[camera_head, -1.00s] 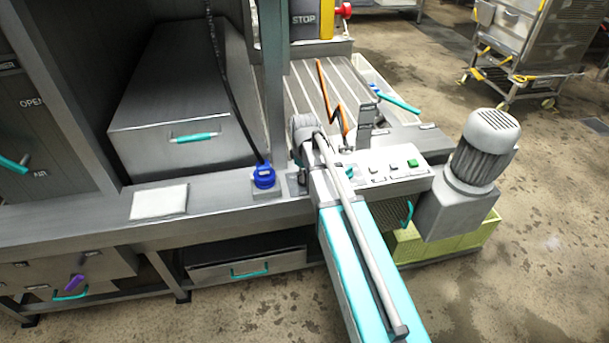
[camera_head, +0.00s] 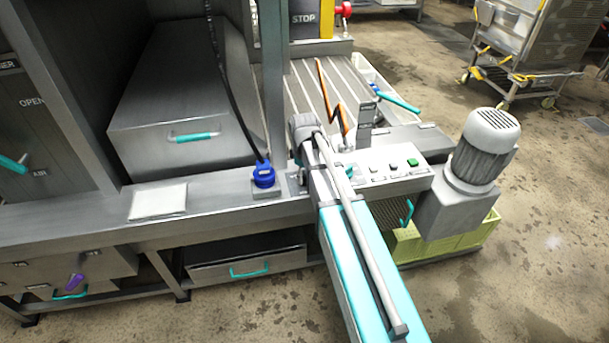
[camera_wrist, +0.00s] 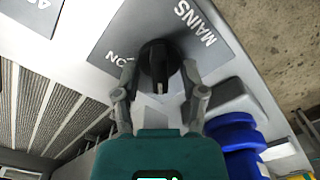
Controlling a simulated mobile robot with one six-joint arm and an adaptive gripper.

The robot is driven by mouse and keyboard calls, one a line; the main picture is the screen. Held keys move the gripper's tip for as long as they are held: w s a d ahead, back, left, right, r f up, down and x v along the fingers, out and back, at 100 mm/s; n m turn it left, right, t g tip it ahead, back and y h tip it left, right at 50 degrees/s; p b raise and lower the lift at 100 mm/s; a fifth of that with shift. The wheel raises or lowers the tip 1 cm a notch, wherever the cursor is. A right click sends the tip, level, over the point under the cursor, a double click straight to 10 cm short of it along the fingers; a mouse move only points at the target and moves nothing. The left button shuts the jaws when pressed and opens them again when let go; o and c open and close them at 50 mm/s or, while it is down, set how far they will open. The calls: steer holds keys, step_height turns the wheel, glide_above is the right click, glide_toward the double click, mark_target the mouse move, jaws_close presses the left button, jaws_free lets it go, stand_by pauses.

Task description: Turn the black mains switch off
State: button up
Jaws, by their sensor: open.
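The black mains switch (camera_wrist: 158,62) is a round knob on a grey plate marked MAINS (camera_wrist: 195,22) in the wrist view. A pale mark on the knob points down in the picture. An ON label shows to its left, partly covered by a finger. My gripper (camera_wrist: 158,78) is open, with one finger on each side of the knob. I cannot tell whether the fingers touch it. In the head view my arm hides the switch and the fingers.
A control box with a green button (camera_head: 412,162) and a grey motor (camera_head: 480,150) stand right of my arm.

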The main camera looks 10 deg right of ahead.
steer(key=shift+m, duration=0.4)
